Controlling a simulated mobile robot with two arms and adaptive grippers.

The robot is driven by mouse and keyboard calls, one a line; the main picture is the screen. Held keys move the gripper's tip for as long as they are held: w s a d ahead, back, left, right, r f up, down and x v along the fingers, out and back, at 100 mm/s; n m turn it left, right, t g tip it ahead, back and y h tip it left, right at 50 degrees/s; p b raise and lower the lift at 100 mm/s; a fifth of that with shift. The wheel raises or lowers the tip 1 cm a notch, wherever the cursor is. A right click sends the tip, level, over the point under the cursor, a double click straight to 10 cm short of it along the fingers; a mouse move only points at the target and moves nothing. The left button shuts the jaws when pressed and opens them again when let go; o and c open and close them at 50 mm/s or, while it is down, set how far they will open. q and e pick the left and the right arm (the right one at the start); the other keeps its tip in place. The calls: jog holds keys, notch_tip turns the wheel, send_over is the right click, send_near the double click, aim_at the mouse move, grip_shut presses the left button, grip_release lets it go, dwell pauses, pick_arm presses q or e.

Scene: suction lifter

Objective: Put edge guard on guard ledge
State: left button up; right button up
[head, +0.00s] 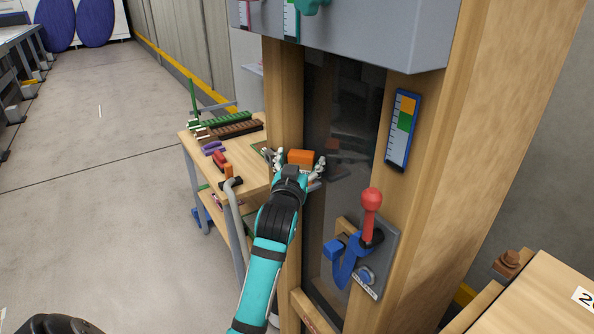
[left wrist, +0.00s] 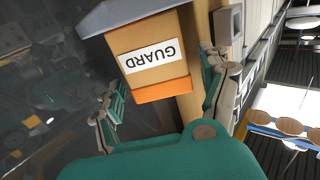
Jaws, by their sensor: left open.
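The orange edge guard (head: 300,157) shows between the fingers of my left gripper (head: 293,163), against the wooden post of the lifter. In the left wrist view the orange piece (left wrist: 163,91) lies along one edge of a wooden block, the guard ledge (left wrist: 175,72). Its white label reads GUARD and appears upside down, so the orange piece is on the ledge's upper side. My left gripper is open, with fingers spread on both sides of the ledge and visible gaps to it. The head view hides the ledge behind the gripper. My right gripper is out of view.
A wooden cart (head: 240,165) with coloured parts stands left of the post. A dark transparent panel (head: 345,150) lies right of my gripper. A red-knobbed lever (head: 371,200) and a blue hook (head: 345,262) stick out near my forearm. The floor at left is clear.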

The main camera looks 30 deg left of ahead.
pick_arm(q)
jog(key=b+v, duration=0.2)
jog(key=v, duration=1)
